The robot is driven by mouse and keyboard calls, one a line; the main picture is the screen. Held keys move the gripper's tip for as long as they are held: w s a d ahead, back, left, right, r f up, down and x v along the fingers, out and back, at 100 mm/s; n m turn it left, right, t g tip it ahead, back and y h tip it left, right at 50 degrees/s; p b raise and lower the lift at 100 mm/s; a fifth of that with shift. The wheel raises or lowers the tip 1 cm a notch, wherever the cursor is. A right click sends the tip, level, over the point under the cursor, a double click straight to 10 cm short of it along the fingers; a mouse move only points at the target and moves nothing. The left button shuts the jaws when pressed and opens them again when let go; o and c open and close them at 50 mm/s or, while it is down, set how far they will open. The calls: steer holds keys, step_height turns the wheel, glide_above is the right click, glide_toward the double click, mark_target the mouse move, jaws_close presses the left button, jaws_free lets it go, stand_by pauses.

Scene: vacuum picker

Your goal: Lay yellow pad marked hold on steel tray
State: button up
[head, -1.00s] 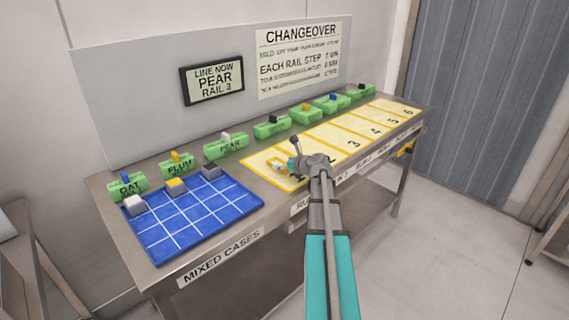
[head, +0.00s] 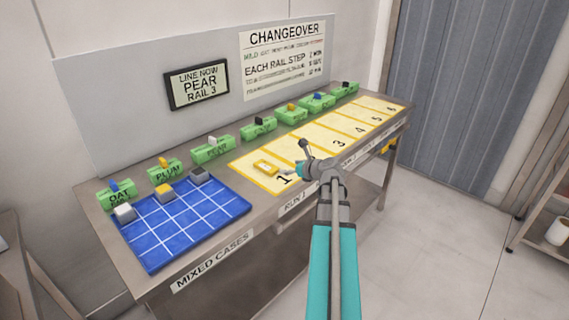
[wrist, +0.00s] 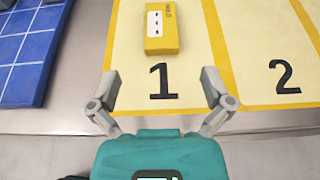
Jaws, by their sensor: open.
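A small yellow pad (head: 266,168) lies flat in slot 1 of the cream and yellow numbered mat on the bench. In the wrist view the pad (wrist: 162,30) lies just beyond the printed 1, with a white patch bearing dark marks and small lettering too small to read. My gripper (head: 304,158) is just right of the pad in the head view. In the wrist view its open, empty fingers (wrist: 160,80) point toward the pad, apart from it. I cannot make out a steel tray in either view.
A blue gridded mat (head: 185,225) with several small blocks lies on the left of the steel bench. Several green cases (head: 213,150) with coloured knobs line the back. Numbered mat slots (head: 345,125) stretch right. A shelf rack (head: 545,205) stands at the right edge.

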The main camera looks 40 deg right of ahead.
steer(key=shift+s+r, duration=0.15)
steer(key=shift+s, duration=0.2)
stand_by(0.4)
